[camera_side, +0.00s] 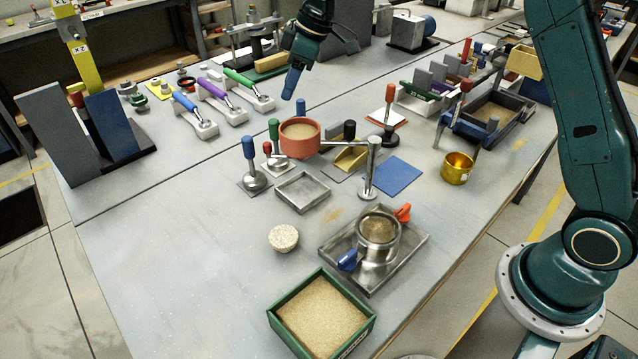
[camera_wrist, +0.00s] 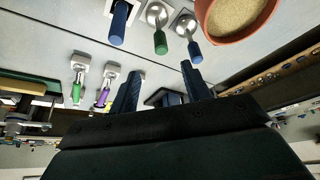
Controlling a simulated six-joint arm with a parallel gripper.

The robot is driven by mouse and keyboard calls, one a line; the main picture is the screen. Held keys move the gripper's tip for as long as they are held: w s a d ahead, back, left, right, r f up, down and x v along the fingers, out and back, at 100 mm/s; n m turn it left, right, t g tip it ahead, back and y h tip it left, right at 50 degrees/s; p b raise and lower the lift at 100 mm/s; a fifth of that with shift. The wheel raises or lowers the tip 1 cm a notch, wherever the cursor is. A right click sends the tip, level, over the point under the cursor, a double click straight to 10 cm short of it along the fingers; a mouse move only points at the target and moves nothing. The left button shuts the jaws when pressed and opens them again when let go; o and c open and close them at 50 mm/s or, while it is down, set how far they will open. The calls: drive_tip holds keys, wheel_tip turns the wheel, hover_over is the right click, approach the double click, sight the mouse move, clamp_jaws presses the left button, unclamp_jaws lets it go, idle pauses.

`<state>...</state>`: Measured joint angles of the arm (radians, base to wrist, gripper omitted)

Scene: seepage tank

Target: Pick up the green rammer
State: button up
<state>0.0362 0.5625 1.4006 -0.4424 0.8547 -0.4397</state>
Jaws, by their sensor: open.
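The green rammer (camera_side: 273,131) stands upright on the table, its green handle on top, just left of an orange bowl of sand (camera_side: 300,146). In the wrist view the rammer's green handle (camera_wrist: 160,42) and round metal foot (camera_wrist: 157,14) show between two blue-handled tools. My gripper (camera_side: 292,90) hangs above and behind it in the side view, empty and clear of it. In the wrist view the two blue fingers of my gripper (camera_wrist: 163,84) are spread apart, with nothing between them.
A metal stand (camera_side: 372,165) rises right of the bowl. Tools with blue, purple and green handles (camera_side: 238,78) lie at the back left. The front-left table is clear.

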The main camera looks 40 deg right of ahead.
sight(276, 120)
drive_tip(key=x, duration=0.7)
drive_tip(key=shift+f, duration=0.2)
drive_tip(key=shift+x, duration=2.65)
drive_tip(key=shift+s, duration=0.15)
drive_tip(key=shift+r, duration=0.1)
clamp_jaws()
